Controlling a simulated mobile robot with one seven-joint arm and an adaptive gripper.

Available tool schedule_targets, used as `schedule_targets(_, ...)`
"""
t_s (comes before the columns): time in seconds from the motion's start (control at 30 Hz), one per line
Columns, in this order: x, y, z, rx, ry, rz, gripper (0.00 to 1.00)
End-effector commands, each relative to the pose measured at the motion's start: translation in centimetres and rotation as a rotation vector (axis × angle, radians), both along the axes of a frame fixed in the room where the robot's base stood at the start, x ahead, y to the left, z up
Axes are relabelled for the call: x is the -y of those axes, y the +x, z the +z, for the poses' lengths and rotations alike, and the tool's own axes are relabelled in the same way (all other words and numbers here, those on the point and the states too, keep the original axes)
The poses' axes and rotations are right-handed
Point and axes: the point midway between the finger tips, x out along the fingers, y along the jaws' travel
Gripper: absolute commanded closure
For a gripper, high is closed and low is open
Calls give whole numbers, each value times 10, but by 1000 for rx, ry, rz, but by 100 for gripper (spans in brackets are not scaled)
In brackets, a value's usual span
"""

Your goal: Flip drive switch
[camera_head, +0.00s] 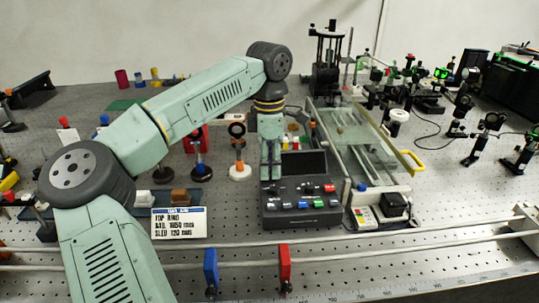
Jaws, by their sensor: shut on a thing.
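A dark control box (290,219) stands near the middle of the bench, with a raised black screen (305,163) at its back and small coloured buttons on its sloped top. My gripper (270,177) points straight down over the left part of this top. Its fingers are close together, shut on a small part there, which I take to be the drive switch. The fingers hide that part, so its position cannot be read. A red button (329,188) and a green button (319,204) show to the right of the fingers.
A glass-topped rail unit (360,150) stands close on the right, with a small keypad box (364,216) at its front. A white text card (179,222) is at the front left. Post-mounted optics stand left of my gripper. Long rods cross the front.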

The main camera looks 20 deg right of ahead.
Motion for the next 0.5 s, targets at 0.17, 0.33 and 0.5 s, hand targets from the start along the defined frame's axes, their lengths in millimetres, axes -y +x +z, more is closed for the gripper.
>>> schedule_targets(0.17, 1, 3, 1, -85, 26, 1, 98)
schedule_targets(0.33, 0, 3, 0, -95, 28, 0, 98)
schedule_targets(0.5, 0, 3, 0, -94, 28, 0, 69)
